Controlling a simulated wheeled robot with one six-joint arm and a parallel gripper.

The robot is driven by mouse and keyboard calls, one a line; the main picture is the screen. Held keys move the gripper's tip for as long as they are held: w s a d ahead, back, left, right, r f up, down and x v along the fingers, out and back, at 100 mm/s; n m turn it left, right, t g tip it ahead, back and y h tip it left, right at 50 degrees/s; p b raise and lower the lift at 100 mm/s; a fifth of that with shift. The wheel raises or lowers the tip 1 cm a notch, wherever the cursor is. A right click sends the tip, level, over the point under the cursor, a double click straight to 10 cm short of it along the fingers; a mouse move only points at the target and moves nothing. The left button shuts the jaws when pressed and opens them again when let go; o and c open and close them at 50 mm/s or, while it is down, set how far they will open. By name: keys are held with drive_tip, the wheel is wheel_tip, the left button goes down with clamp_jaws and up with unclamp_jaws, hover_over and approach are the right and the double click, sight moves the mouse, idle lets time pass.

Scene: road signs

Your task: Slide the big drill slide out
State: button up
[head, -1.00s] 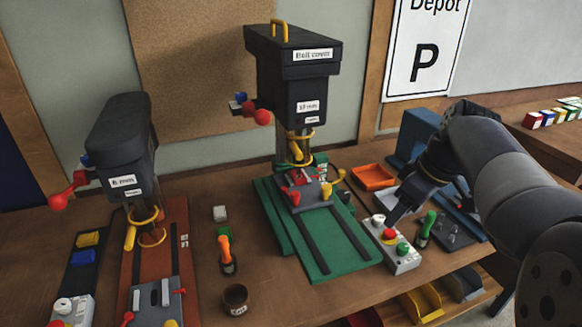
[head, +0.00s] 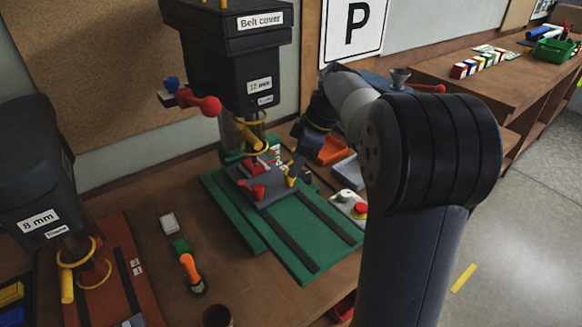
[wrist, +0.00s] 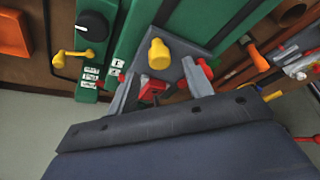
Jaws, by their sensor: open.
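The big drill (head: 240,70) is the dark machine with a "Belt cover" label, standing over a green base (head: 305,262) with two dark slots. Its grey slide (head: 272,200) sits on the green base below the spindle, with red parts on top and a yellow knob (head: 291,178) at its right side. My gripper (head: 296,160) is at that knob's side of the slide. In the wrist view my gripper (wrist: 158,90) is open, its two grey fingers on either side of the yellow knob (wrist: 159,54). The grey slide (wrist: 190,40) lies behind the knob; whether the fingers touch it I cannot tell.
A smaller 8 mm drill (head: 35,180) stands at left on a red-brown base. An orange-handled tool (head: 190,268) lies between the drills. A control box with a red button (head: 350,205) and an orange tray (head: 332,150) are close to my arm at right.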

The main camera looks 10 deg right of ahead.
drive_tip(key=shift+x, duration=1.65)
clamp_jaws()
